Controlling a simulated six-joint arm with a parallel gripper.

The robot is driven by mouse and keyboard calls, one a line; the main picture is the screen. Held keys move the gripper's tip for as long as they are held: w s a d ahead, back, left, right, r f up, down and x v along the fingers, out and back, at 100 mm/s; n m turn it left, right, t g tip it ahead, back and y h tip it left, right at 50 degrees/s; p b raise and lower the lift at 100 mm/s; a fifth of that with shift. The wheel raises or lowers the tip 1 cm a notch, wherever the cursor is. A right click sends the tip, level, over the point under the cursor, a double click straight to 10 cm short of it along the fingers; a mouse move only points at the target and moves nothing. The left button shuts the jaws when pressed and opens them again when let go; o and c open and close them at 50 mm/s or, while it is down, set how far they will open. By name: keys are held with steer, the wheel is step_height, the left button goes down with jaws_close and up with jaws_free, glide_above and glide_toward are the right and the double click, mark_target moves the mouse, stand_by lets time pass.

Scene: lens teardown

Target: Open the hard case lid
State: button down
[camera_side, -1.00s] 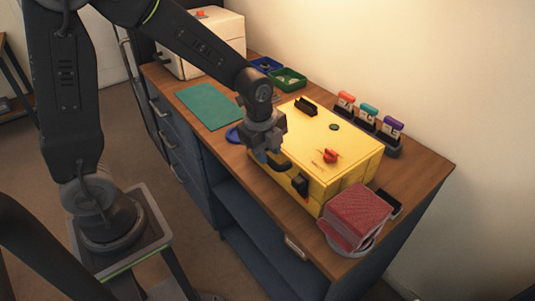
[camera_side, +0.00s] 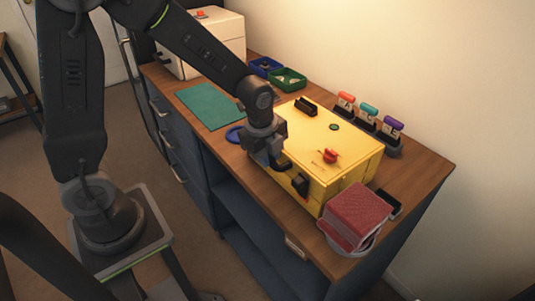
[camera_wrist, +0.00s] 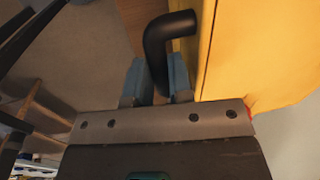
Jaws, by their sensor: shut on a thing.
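The yellow hard case (camera_side: 330,140) sits on the wooden bench top, its lid down. Its front side also shows in the wrist view (camera_wrist: 240,60). A black bent bar (camera_wrist: 160,40), which looks like a handle or latch on the case front, lies between my fingers. My gripper (camera_side: 275,163) is at the case's front left side and shut on this bar; the fingers (camera_wrist: 160,82) flank it in the wrist view. A second black part (camera_side: 300,183) shows on the front, to the right of my gripper. My gripper hides part of the case front in the side view.
A red cloth-like block (camera_side: 355,215) in a round holder stands close to the case's right end. Three coloured-top labelled holders (camera_side: 369,120) stand behind it. A green mat (camera_side: 210,105), blue bin (camera_side: 265,66) and green bin (camera_side: 289,79) lie left and behind.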

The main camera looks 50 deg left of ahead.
steer(key=shift+r, duration=0.1)
steer(key=shift+w+r, duration=0.15)
steer(key=shift+r, duration=0.3)
steer(key=w+r, duration=0.6)
steer(key=r, duration=0.4)
steer(key=w+r, duration=0.4)
steer(key=w, duration=0.3)
steer(key=w+r, duration=0.4)
steer(key=w, duration=0.4)
steer(key=shift+r, duration=0.2)
steer(key=shift+a, duration=0.1)
steer(key=c, duration=1.3)
jaws_free()
steer(key=shift+w, duration=0.1)
steer(key=shift+r, duration=0.1)
